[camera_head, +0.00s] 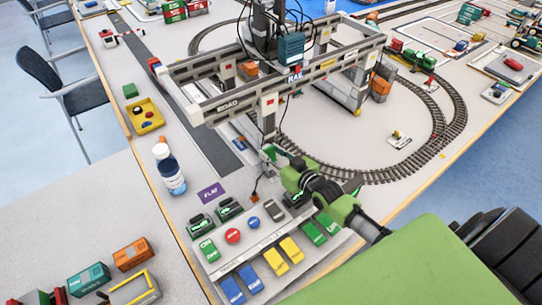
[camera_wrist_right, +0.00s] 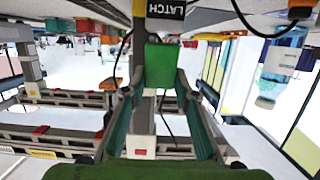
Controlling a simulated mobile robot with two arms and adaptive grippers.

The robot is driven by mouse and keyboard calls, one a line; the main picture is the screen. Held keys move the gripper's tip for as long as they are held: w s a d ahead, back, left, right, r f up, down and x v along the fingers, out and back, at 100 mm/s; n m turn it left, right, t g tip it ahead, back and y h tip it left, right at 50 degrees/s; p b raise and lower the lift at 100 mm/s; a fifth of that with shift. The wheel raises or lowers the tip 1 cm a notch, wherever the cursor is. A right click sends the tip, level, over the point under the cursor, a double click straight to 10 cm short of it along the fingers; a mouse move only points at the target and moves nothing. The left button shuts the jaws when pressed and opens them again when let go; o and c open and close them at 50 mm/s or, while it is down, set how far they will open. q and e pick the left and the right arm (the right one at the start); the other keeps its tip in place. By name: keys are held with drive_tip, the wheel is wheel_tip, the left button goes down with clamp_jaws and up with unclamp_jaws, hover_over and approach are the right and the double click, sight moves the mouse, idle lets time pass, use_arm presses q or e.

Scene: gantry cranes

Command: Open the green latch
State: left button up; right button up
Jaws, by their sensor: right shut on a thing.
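The green latch (camera_wrist_right: 160,64) is a small green block just below a black label reading LATCH in the right wrist view. My right gripper (camera_wrist_right: 160,82) has its two teal fingers on either side of this block and is shut on it. In the head view my right gripper (camera_head: 270,155) reaches in from the lower right to the near leg of the gantry crane (camera_head: 268,118). The latch is largely hidden there by the gripper. My left gripper is not in view.
A control panel (camera_head: 238,262) with green, blue, yellow and red controls lies below my right arm. A white and blue bottle (camera_head: 172,176) stands to the left, near a purple FLAT label (camera_head: 211,194). Toy train track (camera_head: 440,125) curves on the right. A cable hangs by the crane leg.

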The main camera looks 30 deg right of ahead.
drive_tip(key=o, duration=1.1)
drive_tip(key=shift+r, duration=0.1)
wheel_tip(320, 180, up, 10)
drive_tip(key=shift+f, duration=0.1)
drive_tip(key=shift+s, duration=0.1)
